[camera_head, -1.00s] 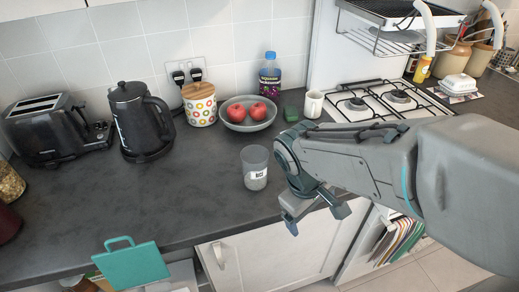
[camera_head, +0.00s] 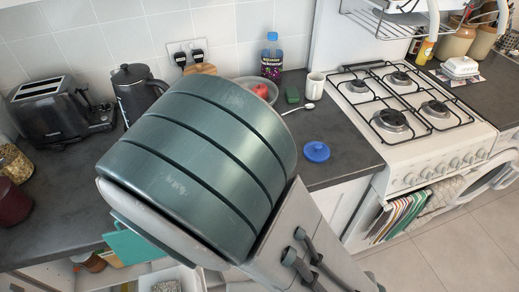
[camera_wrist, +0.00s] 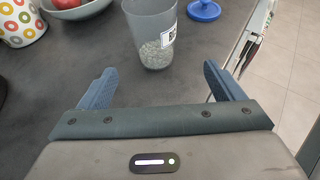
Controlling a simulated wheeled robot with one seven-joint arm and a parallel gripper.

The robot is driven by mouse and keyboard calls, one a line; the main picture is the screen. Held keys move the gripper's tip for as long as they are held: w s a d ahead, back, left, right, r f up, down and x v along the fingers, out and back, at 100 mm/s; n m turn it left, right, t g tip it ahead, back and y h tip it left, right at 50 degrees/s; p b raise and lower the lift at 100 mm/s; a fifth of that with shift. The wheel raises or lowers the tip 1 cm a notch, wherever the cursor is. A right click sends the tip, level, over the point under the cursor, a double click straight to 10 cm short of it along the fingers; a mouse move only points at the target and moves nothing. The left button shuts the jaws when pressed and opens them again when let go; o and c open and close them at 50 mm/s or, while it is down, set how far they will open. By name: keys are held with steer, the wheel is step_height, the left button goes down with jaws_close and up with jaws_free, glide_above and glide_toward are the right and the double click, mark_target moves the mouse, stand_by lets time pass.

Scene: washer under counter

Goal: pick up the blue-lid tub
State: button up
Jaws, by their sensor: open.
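A clear grey tub (camera_wrist: 152,35) with a white label and pale grains in its bottom stands upright on the counter in the wrist view. Its top is cut off by the frame edge. A round blue lid (camera_wrist: 203,10) lies on the counter to its right, apart from it; it also shows in the head view (camera_head: 316,152). My gripper (camera_wrist: 159,70) is open and empty. The tub is ahead of the fingers, roughly centred between them, and does not appear to be touched. In the head view my arm hides the tub and the gripper.
A bowl of red fruit (camera_wrist: 78,10) and a dotted canister (camera_wrist: 20,22) stand left of the tub. In the head view a white mug (camera_head: 315,85), a green block (camera_head: 292,95) and a spoon lie near the hob (camera_head: 400,120). The counter's front edge is close on the right.

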steer(key=shift+a+n, duration=0.3)
steer(key=shift+a, duration=0.1)
steer(key=shift+w+d+f, duration=0.1)
steer(key=shift+w+d, duration=0.05)
steer(key=shift+w, duration=0.15)
steer(key=x, duration=1.3)
steer(key=shift+w+p, duration=0.1)
steer(key=shift+p, duration=0.3)
steer(key=shift+r, duration=0.2)
steer(key=c, duration=1.6)
